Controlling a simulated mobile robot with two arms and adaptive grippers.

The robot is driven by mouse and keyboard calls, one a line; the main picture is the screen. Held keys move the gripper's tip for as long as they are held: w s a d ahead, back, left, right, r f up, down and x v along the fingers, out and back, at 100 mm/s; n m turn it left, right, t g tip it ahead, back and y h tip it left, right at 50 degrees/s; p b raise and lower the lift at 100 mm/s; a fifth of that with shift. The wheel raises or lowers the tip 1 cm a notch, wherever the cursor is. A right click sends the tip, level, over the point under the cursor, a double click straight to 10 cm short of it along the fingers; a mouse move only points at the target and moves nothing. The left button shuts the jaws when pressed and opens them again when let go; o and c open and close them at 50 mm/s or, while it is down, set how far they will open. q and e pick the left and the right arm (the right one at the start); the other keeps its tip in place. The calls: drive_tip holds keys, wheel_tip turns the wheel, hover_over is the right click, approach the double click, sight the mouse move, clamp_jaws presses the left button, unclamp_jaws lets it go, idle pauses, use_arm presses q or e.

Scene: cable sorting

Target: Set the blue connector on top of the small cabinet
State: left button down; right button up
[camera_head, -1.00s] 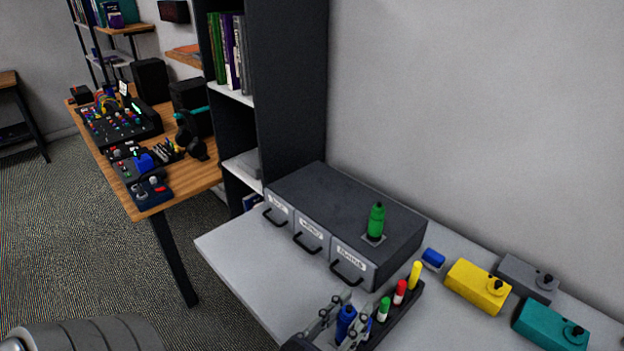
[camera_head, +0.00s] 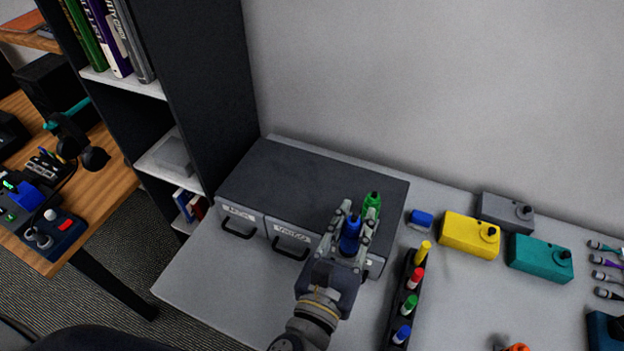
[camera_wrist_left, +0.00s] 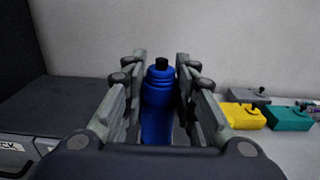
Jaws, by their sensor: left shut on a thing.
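The blue connector (camera_head: 350,233) is a blue cylinder with a dark tip, upright between the fingers of my left gripper (camera_head: 352,222). The gripper is shut on it; it also shows in the left wrist view (camera_wrist_left: 158,105). The small cabinet (camera_head: 290,180) is dark grey, with a row of labelled drawers with black handles. In the head view the gripper is in front of the cabinet's right part and hides some of its front. A green connector (camera_head: 372,201) stands on the cabinet top, just behind the blue one in the picture. My right gripper is not in view.
A dark rack (camera_head: 396,311) with yellow, red, green and blue-topped pieces stands right of my arm. A small blue item (camera_head: 421,218), yellow (camera_head: 468,236), grey (camera_head: 503,209) and teal (camera_head: 540,258) boxes lie further right. A tall shelf (camera_head: 200,90) borders the cabinet's left; the cabinet top's left part is clear.

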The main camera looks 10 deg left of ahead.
use_arm(q)
drive_tip(key=w+a+f+p, duration=0.1)
drive_tip(key=w+a, duration=0.2)
drive_tip(key=w, duration=0.1)
drive_tip(key=w+a+f+p, duration=0.1)
drive_tip(key=w+a, duration=0.2)
drive_tip(key=w, duration=0.1)
drive_tip(key=w+a+f+p, duration=0.1)
drive_tip(key=w+a+f, duration=0.1)
drive_tip(key=w+a, duration=0.1)
drive_tip(key=shift+w+a+f, duration=0.1)
drive_tip(key=shift+w+a, duration=0.2)
drive_tip(key=shift+w, duration=0.4)
drive_tip(key=shift+f, duration=0.35)
drive_tip(key=shift+d+r, duration=0.1)
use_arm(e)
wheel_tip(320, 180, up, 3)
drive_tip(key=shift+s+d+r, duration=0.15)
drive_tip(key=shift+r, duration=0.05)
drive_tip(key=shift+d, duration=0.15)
use_arm(q)
drive_tip(key=c, duration=1.7)
unclamp_jaws()
drive_tip(key=shift+f, duration=0.2)
drive_tip(key=o, duration=0.4)
drive_tip(key=shift+o, duration=0.4)
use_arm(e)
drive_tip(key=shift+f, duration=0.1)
